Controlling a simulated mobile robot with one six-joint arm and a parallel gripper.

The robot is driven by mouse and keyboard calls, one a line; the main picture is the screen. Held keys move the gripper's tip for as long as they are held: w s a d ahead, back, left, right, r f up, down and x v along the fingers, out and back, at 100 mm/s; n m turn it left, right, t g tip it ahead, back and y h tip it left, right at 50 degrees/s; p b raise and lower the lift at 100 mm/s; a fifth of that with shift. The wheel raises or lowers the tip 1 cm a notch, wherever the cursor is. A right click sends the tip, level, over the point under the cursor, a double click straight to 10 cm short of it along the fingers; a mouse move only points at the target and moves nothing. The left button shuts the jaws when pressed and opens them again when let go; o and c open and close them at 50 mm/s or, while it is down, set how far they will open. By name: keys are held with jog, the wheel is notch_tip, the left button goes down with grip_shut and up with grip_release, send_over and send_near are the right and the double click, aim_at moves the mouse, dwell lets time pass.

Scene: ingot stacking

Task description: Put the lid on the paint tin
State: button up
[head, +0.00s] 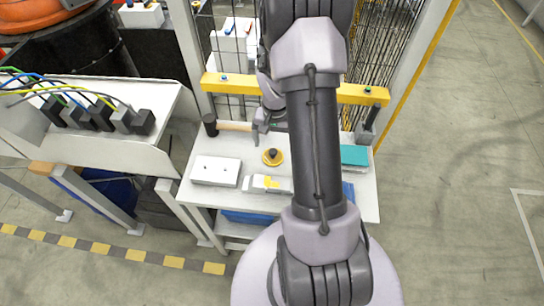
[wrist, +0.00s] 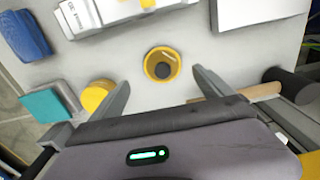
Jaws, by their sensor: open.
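A round yellow piece with a dark knob in its middle, which looks like the lid, lies on the white table (head: 362,196). I see this lid (head: 272,157) left of my arm in the head view, and at the middle of the wrist view (wrist: 175,56). A yellow round thing (wrist: 95,94), perhaps the paint tin, stands left of it in the wrist view, partly behind a finger. My arm hides that thing in the head view. My gripper (wrist: 160,82) is open and empty. Its fingertips show on either side of the lid; I cannot tell their height above it.
A white box (head: 216,171) lies at the table's left. A grey-white and yellow item (head: 266,184) lies at the front. A teal block (head: 354,155) is at the right, and a blue item (wrist: 25,36) shows in the wrist view. A hammer (head: 234,126) lies near the back edge.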

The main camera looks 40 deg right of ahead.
aim_at(273, 151)
jog(key=f+b, duration=0.1)
jog(key=f, duration=0.2)
jog(key=f+b, duration=0.1)
jog(key=f, duration=0.2)
jog(key=shift+w+a, duration=0.2)
jog(key=shift+r, duration=0.15)
jog(key=shift+c, duration=0.2)
jog(key=c, duration=1.4)
